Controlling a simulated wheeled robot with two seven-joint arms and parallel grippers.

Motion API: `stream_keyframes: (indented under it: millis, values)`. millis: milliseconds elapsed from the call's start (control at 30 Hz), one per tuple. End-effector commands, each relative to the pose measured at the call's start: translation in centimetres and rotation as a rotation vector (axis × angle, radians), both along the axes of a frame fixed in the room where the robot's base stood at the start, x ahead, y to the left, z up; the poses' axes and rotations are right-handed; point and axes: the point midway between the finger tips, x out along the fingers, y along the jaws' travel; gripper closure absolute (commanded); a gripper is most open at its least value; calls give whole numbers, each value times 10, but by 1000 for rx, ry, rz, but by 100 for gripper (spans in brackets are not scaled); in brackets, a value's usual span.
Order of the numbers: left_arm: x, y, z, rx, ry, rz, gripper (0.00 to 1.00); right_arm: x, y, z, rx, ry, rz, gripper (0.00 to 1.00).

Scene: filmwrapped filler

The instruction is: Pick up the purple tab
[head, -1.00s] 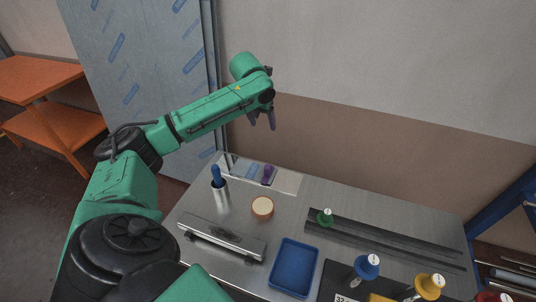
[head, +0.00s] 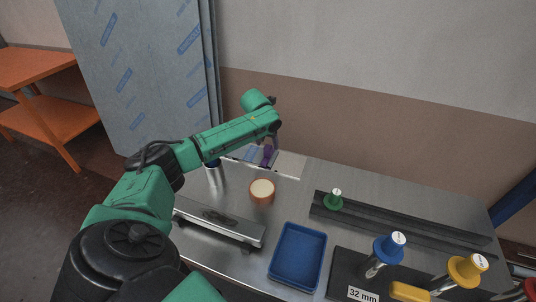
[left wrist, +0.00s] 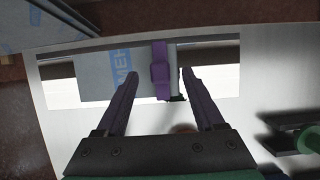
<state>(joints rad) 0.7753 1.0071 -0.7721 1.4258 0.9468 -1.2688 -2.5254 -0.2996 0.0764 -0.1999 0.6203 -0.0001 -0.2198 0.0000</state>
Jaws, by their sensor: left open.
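The purple tab (left wrist: 160,72) stands out in the left wrist view at the right edge of a grey film-covered piece (left wrist: 105,72) with blue print. In the head view the tab (head: 266,157) is a small purple patch at the back of the metal table, partly covered by my arm and fingers. My left gripper (left wrist: 159,76) is open, its two dark purple fingers on either side of the tab with gaps to both. The frames do not clearly show how high the fingertips are above it. In the head view the left gripper (head: 268,148) is over the table's back edge. My right gripper is not in view.
A round tan-rimmed container (head: 262,191), a blue tray (head: 298,256) and a steel bar tool (head: 220,222) are on the table (head: 370,190). A metal cup (head: 215,175) stands left, partly behind my arm. Dark rails (head: 400,222) and coloured-knob tools lie right.

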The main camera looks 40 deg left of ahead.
Motion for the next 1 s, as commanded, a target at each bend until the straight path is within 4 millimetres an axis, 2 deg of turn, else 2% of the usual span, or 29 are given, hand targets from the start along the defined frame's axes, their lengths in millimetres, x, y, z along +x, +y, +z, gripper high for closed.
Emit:
stream_keyframes:
  millis: [200, 433, 467, 500, 633, 1000]
  values:
    - [10, 3, -39, -2, 1, 1, 30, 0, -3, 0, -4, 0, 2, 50]
    - [12, 4, -44, 1, 1, -1, 30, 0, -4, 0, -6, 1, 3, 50]
    - [12, 4, -44, 1, 1, -1, 34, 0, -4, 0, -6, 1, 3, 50]
    - [12, 4, -44, 1, 1, -1, 49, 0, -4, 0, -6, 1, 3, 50]
    - [12, 4, -43, 1, 1, 0, 99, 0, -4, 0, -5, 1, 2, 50]
    - [12, 4, -41, 0, 1, 0, 100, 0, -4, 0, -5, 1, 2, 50]
